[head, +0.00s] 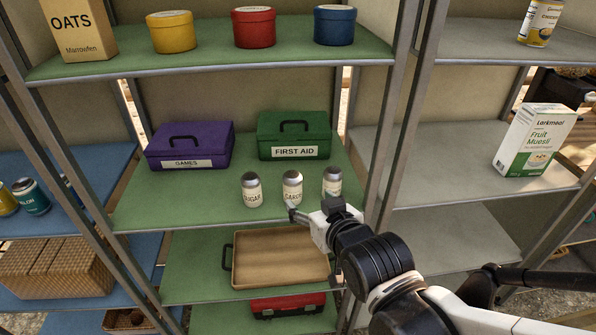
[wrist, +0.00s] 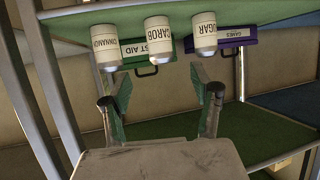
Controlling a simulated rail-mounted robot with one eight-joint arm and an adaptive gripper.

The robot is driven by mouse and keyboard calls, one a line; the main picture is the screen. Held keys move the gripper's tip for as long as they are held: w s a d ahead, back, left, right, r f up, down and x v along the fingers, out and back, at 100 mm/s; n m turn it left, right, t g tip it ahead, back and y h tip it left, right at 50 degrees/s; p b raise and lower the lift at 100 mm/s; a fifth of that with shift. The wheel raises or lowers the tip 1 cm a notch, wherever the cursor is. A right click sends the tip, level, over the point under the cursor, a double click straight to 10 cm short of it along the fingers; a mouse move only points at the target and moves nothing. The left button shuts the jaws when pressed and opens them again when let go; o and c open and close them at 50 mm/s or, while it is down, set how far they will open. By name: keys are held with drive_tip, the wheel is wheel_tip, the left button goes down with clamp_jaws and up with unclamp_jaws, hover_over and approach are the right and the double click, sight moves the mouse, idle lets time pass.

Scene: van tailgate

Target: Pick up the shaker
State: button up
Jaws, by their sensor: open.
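Three pale shakers with grey domed tops stand in a row on the green middle shelf in the head view. They are the sugar shaker (head: 251,191), the carob shaker (head: 292,190) and the cinnamon shaker (head: 332,184), partly hidden by my gripper. My gripper (head: 312,226) is in front of the carob and cinnamon shakers, open. In the wrist view, which looks upside down, the fingers (wrist: 165,98) are apart with nothing between them. The cinnamon (wrist: 105,45), carob (wrist: 158,38) and sugar (wrist: 204,32) shakers show beyond the fingertips, with carob nearest the middle.
Behind the shakers stand a purple games box (head: 190,147) and a green first aid box (head: 294,136). A wooden tray (head: 280,261) sits on the shelf below. A metal post (head: 400,120) rises right of the shakers. Green shelf (head: 170,203) left of them is clear.

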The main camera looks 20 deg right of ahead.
sight(296, 190)
drive_tip(key=shift+b+x, duration=2)
drive_tip(key=shift+x, duration=2.3)
drive_tip(key=shift+f+b+x, duration=0.2)
drive_tip(key=shift+b+x, duration=0.35)
drive_tip(key=shift+x, duration=0.75)
drive_tip(key=shift+f+b+x, duration=0.15)
drive_tip(key=shift+b+x, duration=0.4)
drive_tip(key=shift+x, duration=0.7)
drive_tip(key=shift+s, duration=0.15)
drive_tip(key=c, duration=1.4)
drive_tip(key=shift+r, duration=0.1)
